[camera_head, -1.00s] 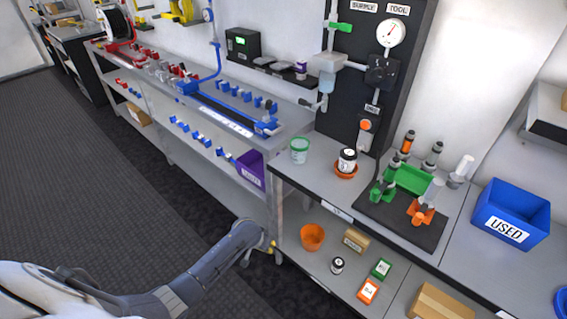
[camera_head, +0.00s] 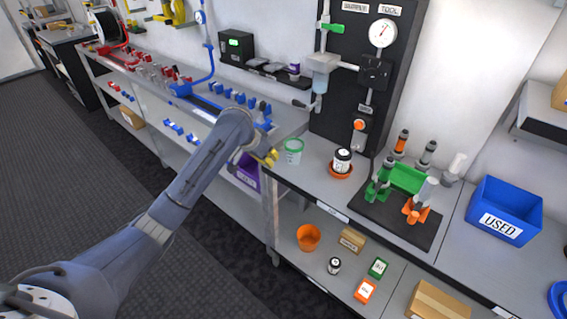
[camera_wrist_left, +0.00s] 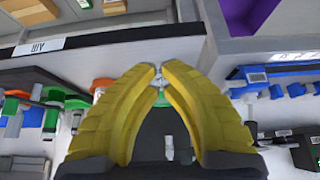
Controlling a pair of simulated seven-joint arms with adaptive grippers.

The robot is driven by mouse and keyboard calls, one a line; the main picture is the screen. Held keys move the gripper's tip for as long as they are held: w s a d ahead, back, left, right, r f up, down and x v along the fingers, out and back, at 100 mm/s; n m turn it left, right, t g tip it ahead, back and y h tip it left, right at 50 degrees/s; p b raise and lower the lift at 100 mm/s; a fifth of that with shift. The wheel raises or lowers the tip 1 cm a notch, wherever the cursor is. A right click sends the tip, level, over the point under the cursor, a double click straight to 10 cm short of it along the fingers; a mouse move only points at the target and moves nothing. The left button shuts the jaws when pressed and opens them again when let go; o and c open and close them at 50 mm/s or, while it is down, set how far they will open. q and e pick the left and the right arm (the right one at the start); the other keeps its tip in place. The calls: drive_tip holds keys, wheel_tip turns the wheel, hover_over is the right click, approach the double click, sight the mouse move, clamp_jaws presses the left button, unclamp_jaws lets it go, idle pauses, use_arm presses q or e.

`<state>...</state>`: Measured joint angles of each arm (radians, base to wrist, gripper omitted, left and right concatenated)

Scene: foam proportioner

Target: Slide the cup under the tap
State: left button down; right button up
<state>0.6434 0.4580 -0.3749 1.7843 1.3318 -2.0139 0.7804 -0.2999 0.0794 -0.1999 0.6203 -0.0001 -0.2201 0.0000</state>
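A pale cup with a green rim (camera_head: 292,152) stands upright on the counter's left end, below the dark panel. The tap (camera_head: 316,103) is a grey spout with a dark lever at the panel's lower left, above and to the right of the cup. My left gripper (camera_head: 270,158) reaches in from the left, its yellow fingers just left of the cup; I cannot tell whether they touch it. My right gripper is out of view.
A black-and-white jar (camera_head: 342,161) on an orange saucer stands right of the cup. Farther right are a dark mat (camera_head: 428,238) with green and orange fittings and a blue USED bin (camera_head: 503,211). A purple bin (camera_head: 243,178) sits below left, near my arm.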

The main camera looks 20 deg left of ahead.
sight(287, 166)
use_arm(q)
drive_tip(key=x, duration=0.7)
drive_tip(key=shift+w+d+f, duration=0.1)
drive_tip(key=shift+f, duration=0.2)
drive_tip(key=shift+w+d, duration=0.2)
drive_tip(key=shift+w, duration=0.3)
drive_tip(key=shift+w+d, duration=0.2)
drive_tip(key=shift+w, duration=0.25)
drive_tip(key=shift+w+d, duration=0.2)
drive_tip(key=shift+w, duration=0.3)
drive_tip(key=shift+w+d, duration=0.2)
drive_tip(key=shift+w, duration=0.25)
